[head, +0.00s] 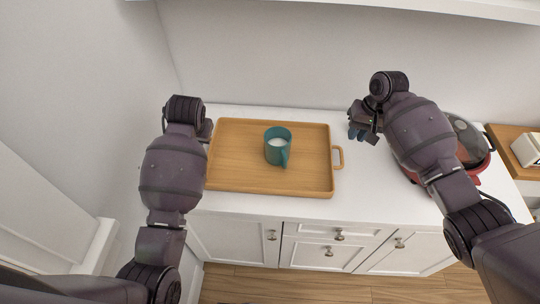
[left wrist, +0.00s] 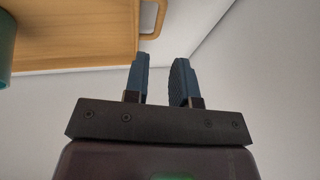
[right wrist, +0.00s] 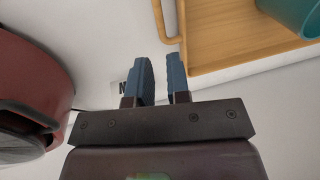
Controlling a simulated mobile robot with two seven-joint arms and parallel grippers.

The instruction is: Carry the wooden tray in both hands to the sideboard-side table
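The wooden tray (head: 230,175) lies flat on the white cabinet top, with a loop handle (head: 338,157) on its right end. A teal mug (head: 277,152) with pale contents stands upright on it. My left gripper (left wrist: 160,75) is open and empty, just off the tray's left handle (left wrist: 152,20); in the head view my arm hides most of it and that handle. My right gripper (head: 358,130) is to the right of the right handle, apart from it. In the right wrist view its fingers (right wrist: 160,75) are open and empty, with the handle (right wrist: 163,22) beyond them.
A wooden surface (head: 510,140) with a white box (head: 526,149) is at the far right. Walls close in at the left and back.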

